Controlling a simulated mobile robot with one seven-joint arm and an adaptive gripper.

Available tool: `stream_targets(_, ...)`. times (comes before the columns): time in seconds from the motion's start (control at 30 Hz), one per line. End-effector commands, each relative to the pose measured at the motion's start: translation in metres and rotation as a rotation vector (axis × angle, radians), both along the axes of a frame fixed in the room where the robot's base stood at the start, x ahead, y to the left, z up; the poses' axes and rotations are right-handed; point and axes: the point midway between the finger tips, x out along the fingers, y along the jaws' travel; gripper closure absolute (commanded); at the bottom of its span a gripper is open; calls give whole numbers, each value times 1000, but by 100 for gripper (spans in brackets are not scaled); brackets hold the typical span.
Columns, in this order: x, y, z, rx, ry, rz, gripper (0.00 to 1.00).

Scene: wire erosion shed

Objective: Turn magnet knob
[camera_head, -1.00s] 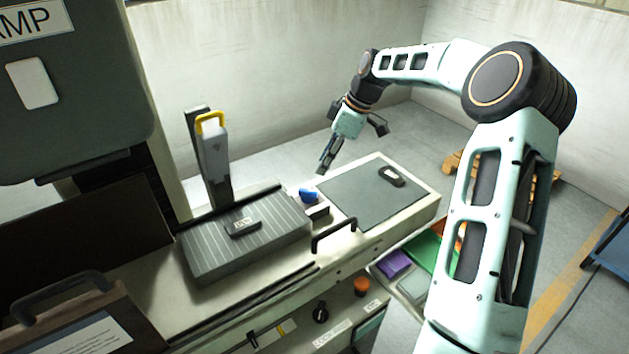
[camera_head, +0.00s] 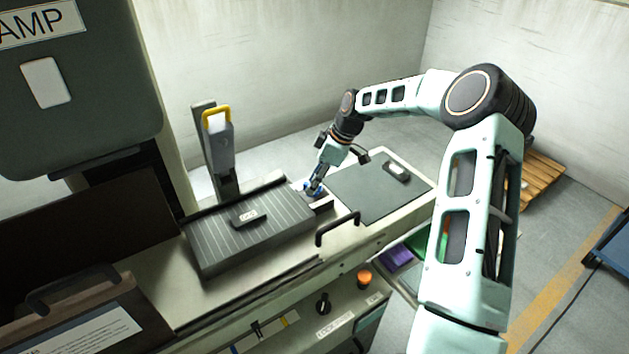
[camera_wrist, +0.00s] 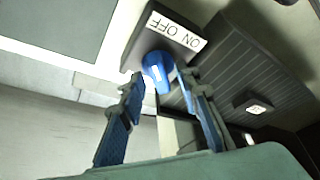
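The blue magnet knob (camera_wrist: 157,72) shows in the wrist view with a white pointer mark, on a dark block with a white ON OFF label (camera_wrist: 177,32). My gripper (camera_wrist: 162,82) is open, with one finger on each side of the knob. The right fingertip looks very close to the knob; I cannot tell whether it touches. In the head view my gripper (camera_head: 313,190) reaches down over the knob and hides most of it. The grey striped magnet chuck (camera_head: 262,238) lies beside the knob block.
A small dark block (camera_head: 247,218) sits on the chuck. A dark mat (camera_head: 375,190) with a small dark item (camera_head: 397,171) lies right of the knob. A black handle (camera_head: 338,228) stands at the bench front. A yellow-handled grey post (camera_head: 217,145) rises behind the chuck.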

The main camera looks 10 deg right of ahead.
Motion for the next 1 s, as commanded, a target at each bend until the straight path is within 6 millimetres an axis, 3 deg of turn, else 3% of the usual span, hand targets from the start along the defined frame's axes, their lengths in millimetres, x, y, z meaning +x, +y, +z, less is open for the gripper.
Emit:
stream_targets(0.07,0,0,0,0,0,0,70)
stream_targets(0.33,0,0,0,0,0,0,99)
stream_targets(0.73,0,-1,0,-1,0,-36,100)
stream_targets(1.0,-1,0,-2,-4,-4,-192,100)
